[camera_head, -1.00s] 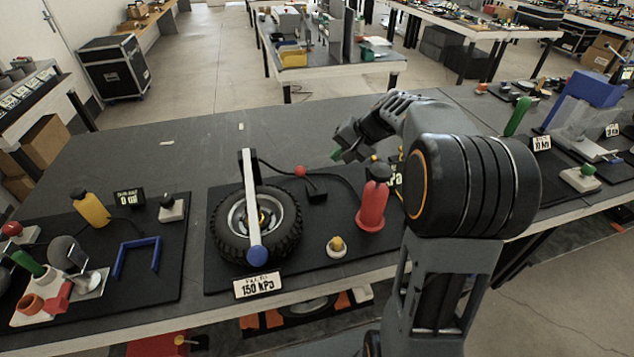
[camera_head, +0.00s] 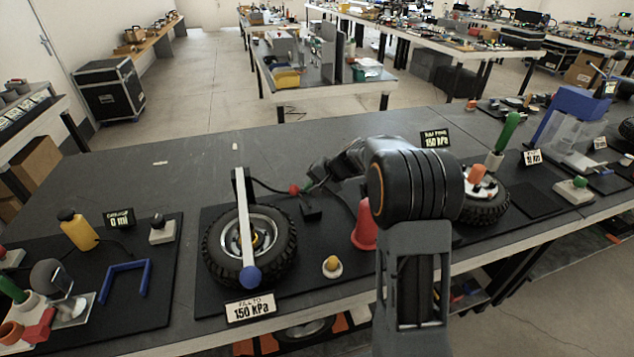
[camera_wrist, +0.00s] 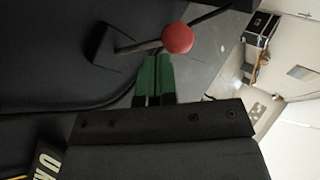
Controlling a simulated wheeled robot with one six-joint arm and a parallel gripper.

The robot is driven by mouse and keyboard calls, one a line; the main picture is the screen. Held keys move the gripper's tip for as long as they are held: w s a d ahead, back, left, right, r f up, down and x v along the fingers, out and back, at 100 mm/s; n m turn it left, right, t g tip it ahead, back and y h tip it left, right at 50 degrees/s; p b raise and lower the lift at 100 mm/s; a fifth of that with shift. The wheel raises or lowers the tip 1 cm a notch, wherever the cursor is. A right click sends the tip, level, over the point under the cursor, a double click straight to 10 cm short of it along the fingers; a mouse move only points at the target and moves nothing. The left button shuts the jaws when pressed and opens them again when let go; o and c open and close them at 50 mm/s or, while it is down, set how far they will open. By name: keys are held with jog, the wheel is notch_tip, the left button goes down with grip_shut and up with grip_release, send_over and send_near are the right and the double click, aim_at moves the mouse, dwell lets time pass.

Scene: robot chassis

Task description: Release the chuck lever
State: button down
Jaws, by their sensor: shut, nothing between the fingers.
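A red ball knob (camera_head: 294,189) on a thin dark lever stands by a small black block (camera_head: 312,212) behind the tire. In the wrist view the red knob (camera_wrist: 178,38) and black block (camera_wrist: 112,45) are joined by the rod. My gripper (camera_wrist: 155,62) has its green fingers shut and empty, its tips just short of the rod and knob. Contact cannot be told. In the head view my gripper (camera_head: 309,186) is just right of the knob, partly hidden by my arm. A white bar with a blue ball end (camera_head: 250,277) lies across the tire (camera_head: 222,255).
A red cone-shaped body (camera_head: 364,232) stands right of the block, partly behind my arm. A yellow-topped button (camera_head: 332,265) and a 150 kPa sign (camera_head: 250,307) are in front.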

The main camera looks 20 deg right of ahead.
jog(key=shift+a+f, duration=0.1)
jog(key=shift+a, duration=0.05)
jog(key=shift+w+a+f+h+b, duration=0.1)
jog(key=shift+a+h+b, duration=0.15)
jog(key=shift+a, duration=0.2)
jog(key=shift+w+a+f+h+b, duration=0.1)
jog(key=shift+a+h+b, duration=0.05)
jog(key=shift+a+b, duration=0.25)
jog(key=shift+a, duration=0.2)
jog(key=shift+d, duration=0.3)
